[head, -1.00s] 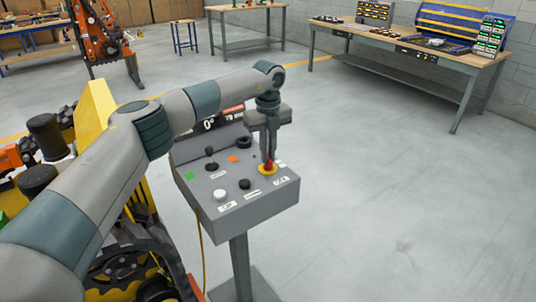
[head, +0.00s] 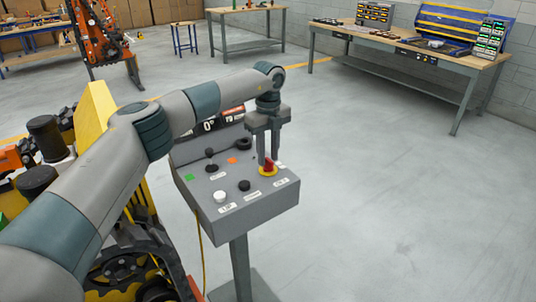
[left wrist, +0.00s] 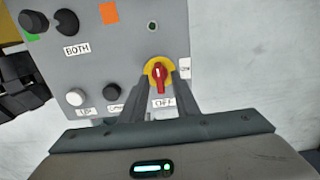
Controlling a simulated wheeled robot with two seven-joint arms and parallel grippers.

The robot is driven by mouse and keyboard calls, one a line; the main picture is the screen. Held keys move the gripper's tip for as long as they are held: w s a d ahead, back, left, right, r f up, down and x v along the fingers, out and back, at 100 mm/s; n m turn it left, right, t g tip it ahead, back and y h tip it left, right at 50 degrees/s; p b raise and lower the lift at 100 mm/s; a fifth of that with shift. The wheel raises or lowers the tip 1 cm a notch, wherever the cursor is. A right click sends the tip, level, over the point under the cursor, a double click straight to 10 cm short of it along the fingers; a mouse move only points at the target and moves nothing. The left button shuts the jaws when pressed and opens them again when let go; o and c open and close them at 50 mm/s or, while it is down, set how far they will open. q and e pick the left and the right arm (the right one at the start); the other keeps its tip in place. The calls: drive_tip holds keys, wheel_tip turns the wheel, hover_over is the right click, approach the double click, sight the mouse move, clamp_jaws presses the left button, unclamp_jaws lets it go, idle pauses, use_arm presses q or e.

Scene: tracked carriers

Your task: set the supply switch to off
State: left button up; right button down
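The supply switch is a red handle on a yellow disc, at the right of the grey control box (head: 228,212) in the head view (head: 269,166). In the left wrist view the red handle (left wrist: 158,76) lies upright in the picture, its lower end toward the OFF label (left wrist: 163,103). The ON label (left wrist: 185,69) is to its right. My left gripper (head: 268,161) points down over the switch. Its two fingers (left wrist: 161,88) stand apart on either side of the handle, with small gaps showing. My right gripper is out of view.
A white button (head: 220,196), black knobs (head: 244,185) and a green square (head: 188,176) share the sloped panel. A display stands at its back. A yellow machine (head: 95,115) is close on the left. Open floor lies right of the box; a workbench (head: 420,55) stands behind.

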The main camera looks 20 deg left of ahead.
sight(268, 158)
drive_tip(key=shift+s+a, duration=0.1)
